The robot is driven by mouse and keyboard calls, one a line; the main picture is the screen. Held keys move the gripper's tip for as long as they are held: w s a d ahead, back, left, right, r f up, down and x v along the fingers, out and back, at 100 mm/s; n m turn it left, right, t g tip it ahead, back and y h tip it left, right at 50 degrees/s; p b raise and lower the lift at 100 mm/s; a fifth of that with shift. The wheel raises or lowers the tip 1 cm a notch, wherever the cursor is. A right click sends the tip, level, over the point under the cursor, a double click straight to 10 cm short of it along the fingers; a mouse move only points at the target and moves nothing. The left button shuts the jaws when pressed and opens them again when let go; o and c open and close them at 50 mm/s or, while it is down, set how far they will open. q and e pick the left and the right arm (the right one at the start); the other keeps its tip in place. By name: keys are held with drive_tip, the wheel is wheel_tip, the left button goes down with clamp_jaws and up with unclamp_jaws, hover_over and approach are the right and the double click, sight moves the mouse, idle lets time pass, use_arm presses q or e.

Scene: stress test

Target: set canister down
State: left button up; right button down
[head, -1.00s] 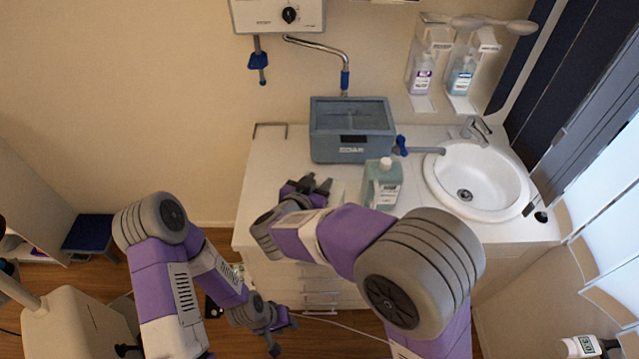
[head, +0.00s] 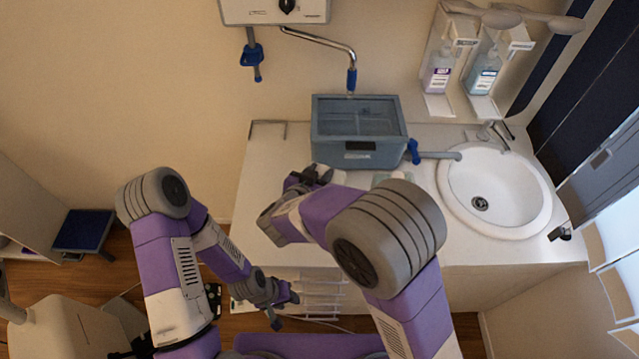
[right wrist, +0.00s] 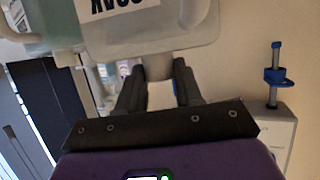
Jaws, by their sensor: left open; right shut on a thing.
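A pale, see-through canister (right wrist: 150,45) with a white label of dark upside-down letters fills the top of the right wrist view. My right gripper (right wrist: 160,85) is shut on its narrow neck, and the canister's body extends away from the fingers. In the head view my right gripper (head: 312,178) is over the worktop, just in front of the blue-grey box. There the canister is mostly hidden by my gripper and arm, so I cannot tell whether its base touches the worktop. My left gripper (head: 282,308) is open and empty, low in front of the drawers.
The blue-grey lidded box (head: 358,150) stands at the back. A teal bottle is mostly hidden behind my right arm. A round sink (head: 500,190) is at the right. Two dispensers (head: 440,78) hang on the wall.

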drive_tip(key=shift+f+b, duration=0.3)
drive_tip(key=shift+f, duration=1.3)
drive_tip(key=shift+f, duration=0.15)
drive_tip(key=c, duration=0.8)
unclamp_jaws()
drive_tip(key=shift+o, duration=0.2)
drive_tip(key=shift+s+a+r, duration=0.1)
drive_tip(key=shift+s+r, duration=0.05)
drive_tip(key=shift+r, duration=0.15)
drive_tip(key=p+v, duration=0.1)
drive_tip(key=v, duration=1)
drive_tip(key=shift+s+a, duration=0.15)
drive_tip(key=shift+s, duration=0.05)
